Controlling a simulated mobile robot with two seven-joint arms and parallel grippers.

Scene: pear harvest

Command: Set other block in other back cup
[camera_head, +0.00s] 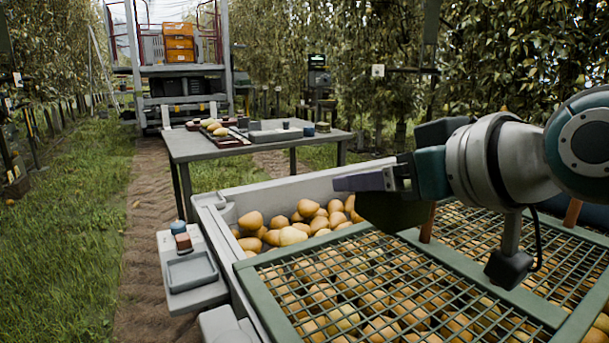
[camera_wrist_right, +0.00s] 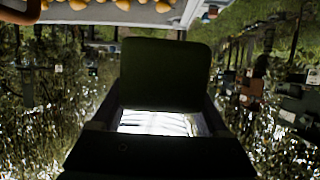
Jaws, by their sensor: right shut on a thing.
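My right gripper (camera_head: 365,183) reaches in from the right over the crate. It is shut on a dark olive-green block-like thing (camera_head: 397,212), which hangs below the fingers over the pears. In the right wrist view this thing (camera_wrist_right: 165,75) is a broad dark panel between the jaws; its full shape is in shadow. A small blue block (camera_head: 178,227) and a reddish-brown block (camera_head: 183,243) sit close together on the grey side shelf at the crate's left. On the far table, a dark grey cup-like thing (camera_head: 286,124) and a small blue one (camera_head: 309,131) stand near the back edge. My left gripper is out of view.
The pale crate (camera_head: 232,192) holds many pears under a green-framed mesh (camera_head: 300,256). A shallow grey tray (camera_head: 192,271) is on the side shelf. The grey table (camera_head: 215,148) bears trays and several small items. Orange crates (camera_head: 179,43) stand on a platform behind. Grass lies left.

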